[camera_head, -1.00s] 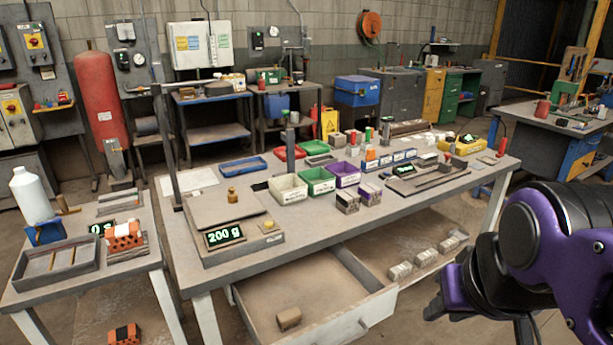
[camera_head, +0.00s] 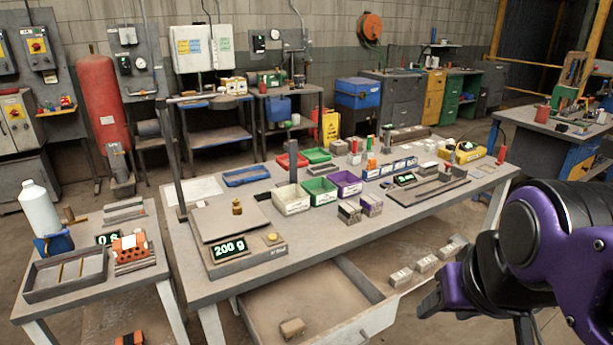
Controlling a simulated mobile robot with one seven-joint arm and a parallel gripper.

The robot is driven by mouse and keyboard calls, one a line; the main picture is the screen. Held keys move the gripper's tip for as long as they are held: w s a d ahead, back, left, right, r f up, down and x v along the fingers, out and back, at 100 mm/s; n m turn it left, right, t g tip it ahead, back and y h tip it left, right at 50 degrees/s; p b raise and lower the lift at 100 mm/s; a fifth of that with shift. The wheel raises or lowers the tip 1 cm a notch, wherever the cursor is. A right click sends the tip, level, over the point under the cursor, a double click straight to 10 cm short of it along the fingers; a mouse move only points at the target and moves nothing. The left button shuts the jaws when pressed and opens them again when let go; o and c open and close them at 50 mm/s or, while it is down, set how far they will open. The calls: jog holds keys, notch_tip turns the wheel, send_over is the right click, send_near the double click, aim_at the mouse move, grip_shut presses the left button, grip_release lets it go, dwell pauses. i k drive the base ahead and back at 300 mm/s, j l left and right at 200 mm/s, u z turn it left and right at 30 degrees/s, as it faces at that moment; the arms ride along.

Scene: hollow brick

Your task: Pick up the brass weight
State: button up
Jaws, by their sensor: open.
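The brass weight (camera_head: 237,207) is a small knobbed cylinder. It stands upright on the flat pan of a scale (camera_head: 215,222) at the left end of the long workbench. The scale's display (camera_head: 229,249) reads 200 g in green. My gripper (camera_head: 432,303) is at the lower right, in front of the bench and well to the right of the weight. It is dark, partly hidden by my purple arm, and nothing shows between its fingers.
An open drawer (camera_head: 352,334) with a small block inside juts out below the bench front. Bins, including a white one (camera_head: 291,198), and small boxes stand right of the scale. A post (camera_head: 174,165) rises behind the scale. A side table (camera_head: 50,311) stands at left.

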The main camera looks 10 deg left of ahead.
aim_at(236, 209)
jog(key=i+j, duration=0.1)
jog(key=j, duration=1.1)
jog(key=i+j, duration=0.15)
jog(key=j, duration=0.4)
jog(key=i+j, duration=0.1)
jog(key=j, duration=0.5)
